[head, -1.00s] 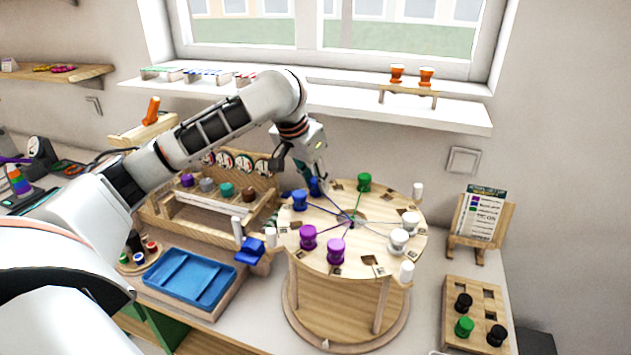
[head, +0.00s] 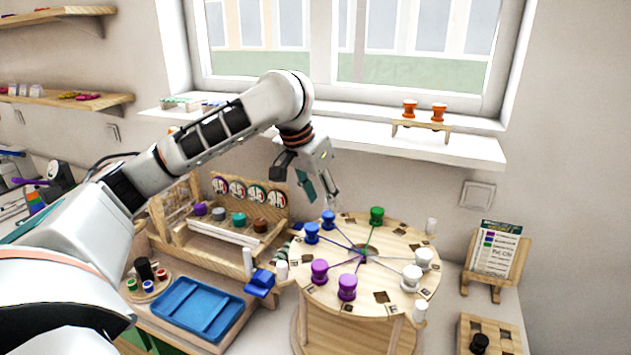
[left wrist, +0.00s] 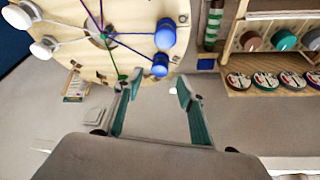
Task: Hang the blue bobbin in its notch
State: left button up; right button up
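Two blue bobbins, a nearer one (head: 311,232) and a farther one (head: 328,218), sit at the left rim of the round wooden board (head: 388,244). Both blue bobbins also show in the left wrist view, the larger (left wrist: 165,36) and the smaller (left wrist: 160,66), with blue threads running toward the board's middle. My left gripper (head: 320,200) is above the far left rim, just over the farther blue bobbin. In the left wrist view its fingers (left wrist: 155,90) stand apart with nothing between them. My right gripper is not in view.
Purple bobbins (head: 347,287), white bobbins (head: 412,277) and a green bobbin (head: 376,215) stand around the board. A blue tray (head: 184,306) and a rack of bobbins (head: 239,220) are to the left, a card stand (head: 495,262) to the right.

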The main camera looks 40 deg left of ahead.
pick_arm(q)
jog(key=v, duration=0.5)
jog(key=shift+s+r, duration=0.1)
jog(key=shift+r, duration=0.3)
jog(key=shift+s, duration=0.1)
dwell(0.5)
